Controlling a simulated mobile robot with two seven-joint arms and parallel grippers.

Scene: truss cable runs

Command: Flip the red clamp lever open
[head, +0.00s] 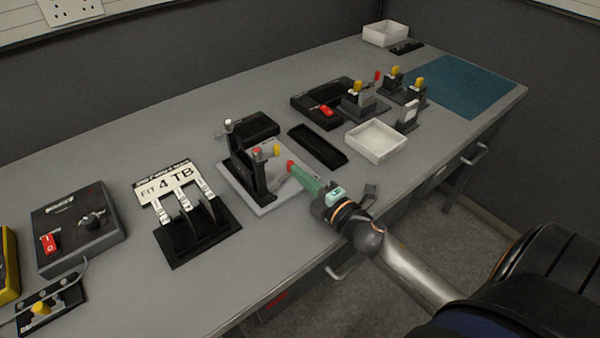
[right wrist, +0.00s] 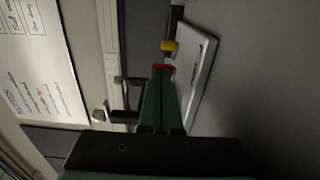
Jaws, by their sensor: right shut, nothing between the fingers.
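A black clamp fixture (head: 250,172) stands on a light grey plate (head: 265,206) near the middle of the bench. A red lever knob (head: 290,165) shows right at the fingertips of my right gripper (head: 295,171). A yellow knob (head: 277,150) and another red knob (head: 256,150) are just left of it. In the right wrist view the red knob (right wrist: 162,67) lies at the tips of my green fingers (right wrist: 161,78), with the yellow knob (right wrist: 168,46) beyond. My right gripper is shut and empty; I cannot tell if it touches the knob. My left gripper is out of view.
A black lever panel (head: 195,235) with a white label stands to the left, and a switch box (head: 78,228) beyond it. A white tray (head: 376,141) and a black tray (head: 317,146) are to the right. The bench front beside the plate is clear.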

